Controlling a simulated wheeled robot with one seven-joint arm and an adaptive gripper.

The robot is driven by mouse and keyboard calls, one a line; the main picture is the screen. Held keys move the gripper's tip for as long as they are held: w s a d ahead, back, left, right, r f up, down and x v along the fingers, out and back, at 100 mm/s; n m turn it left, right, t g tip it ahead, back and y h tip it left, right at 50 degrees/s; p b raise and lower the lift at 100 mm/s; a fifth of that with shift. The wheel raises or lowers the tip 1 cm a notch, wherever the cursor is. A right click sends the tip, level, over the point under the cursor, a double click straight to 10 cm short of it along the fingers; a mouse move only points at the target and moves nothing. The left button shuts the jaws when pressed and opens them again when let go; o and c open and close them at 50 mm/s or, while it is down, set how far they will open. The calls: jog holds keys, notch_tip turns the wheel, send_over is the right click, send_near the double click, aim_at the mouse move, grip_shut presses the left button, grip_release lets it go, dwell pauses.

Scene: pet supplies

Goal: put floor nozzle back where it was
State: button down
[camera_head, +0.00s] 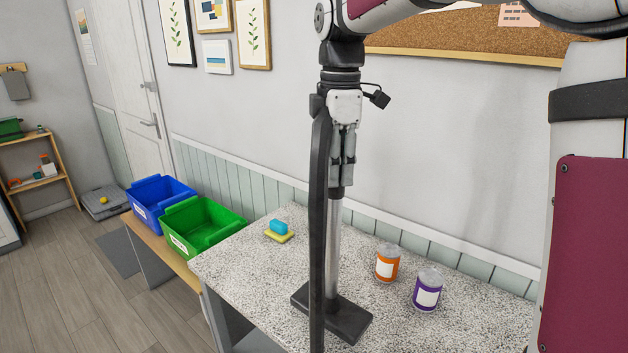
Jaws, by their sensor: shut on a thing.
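My gripper (343,185) points down in the middle of the view, shut on the upper end of the floor nozzle. The floor nozzle (333,240) has a silvery upright tube and a flat black foot (345,320). It stands nearly upright over the speckled table (270,275). I cannot tell whether the foot touches the tabletop or hangs just above it. A long black strip in front hides part of the gripper, the tube and the foot.
An orange-labelled can (387,263) and a purple-labelled can (427,290) stand right of the nozzle. A blue and yellow sponge pair (279,230) lies at the back left. Green (203,227) and blue (160,198) bins stand on a wooden bench left of the table.

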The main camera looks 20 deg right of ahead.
jog(key=shift+w+d, duration=0.15)
jog(key=shift+w, duration=0.3)
jog(key=shift+f+p, duration=0.5)
jog(key=shift+f, duration=1.35)
jog(key=c, duration=1.2)
grip_release()
